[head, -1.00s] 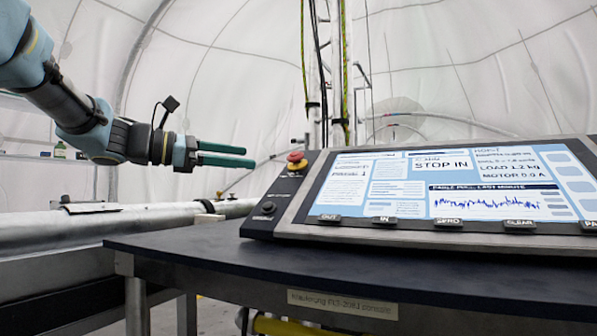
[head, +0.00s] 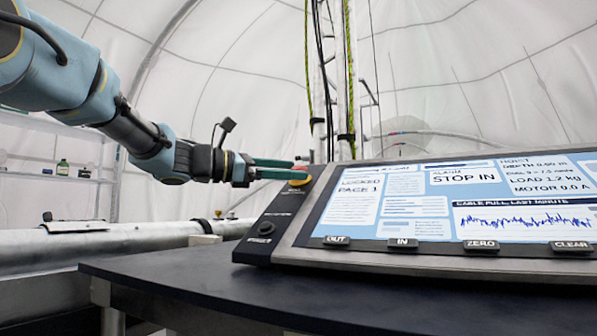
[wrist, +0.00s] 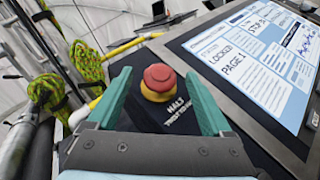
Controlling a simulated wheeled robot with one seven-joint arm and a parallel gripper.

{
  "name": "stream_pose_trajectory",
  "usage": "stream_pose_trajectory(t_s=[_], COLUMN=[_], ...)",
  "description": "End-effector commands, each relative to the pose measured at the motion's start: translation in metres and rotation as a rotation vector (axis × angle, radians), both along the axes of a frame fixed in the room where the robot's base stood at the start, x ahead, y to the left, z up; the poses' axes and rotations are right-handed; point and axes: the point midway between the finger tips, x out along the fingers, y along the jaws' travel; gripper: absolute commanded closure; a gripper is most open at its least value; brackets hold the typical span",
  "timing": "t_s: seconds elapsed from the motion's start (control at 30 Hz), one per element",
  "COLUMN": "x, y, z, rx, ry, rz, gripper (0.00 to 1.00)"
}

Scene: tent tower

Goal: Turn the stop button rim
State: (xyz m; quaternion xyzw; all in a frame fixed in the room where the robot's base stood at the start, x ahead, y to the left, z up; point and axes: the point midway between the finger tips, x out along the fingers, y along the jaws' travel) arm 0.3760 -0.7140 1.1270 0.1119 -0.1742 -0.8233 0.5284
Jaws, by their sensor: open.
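The stop button (wrist: 159,78) has a red mushroom head on a yellow base and sits on the dark side strip of the console. In the head view the button (head: 299,177) is partly hidden by my gripper. My gripper (wrist: 160,100) is open, with one green finger on each side of the button in the wrist view. A gap shows between each finger and the red rim, and nothing is held. In the head view the fingertips of my gripper (head: 286,169) are level with the button's head.
The console screen (head: 440,200) reads "STOP IN" and "LOCKED". A dark round knob (head: 266,228) sits lower on the side strip. Keys such as OUT (head: 336,240) line the front edge. Cables and a mast (head: 330,80) rise behind the console.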

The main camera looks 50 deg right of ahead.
Motion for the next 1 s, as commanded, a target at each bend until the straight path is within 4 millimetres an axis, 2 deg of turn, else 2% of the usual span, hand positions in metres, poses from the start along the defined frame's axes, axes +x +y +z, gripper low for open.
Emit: stream_pose_trajectory(t_s=[0.2,0.57,1.0], x=[-0.01,-0.011,-0.011], y=[-0.021,-0.024,-0.024], z=[0.0,0.0,0.0], rx=[0.0,0.0,0.0], ry=[0.0,0.0,0.0], rz=[-0.001,0.0,0.0], gripper=[0.16,0.17,0.66])
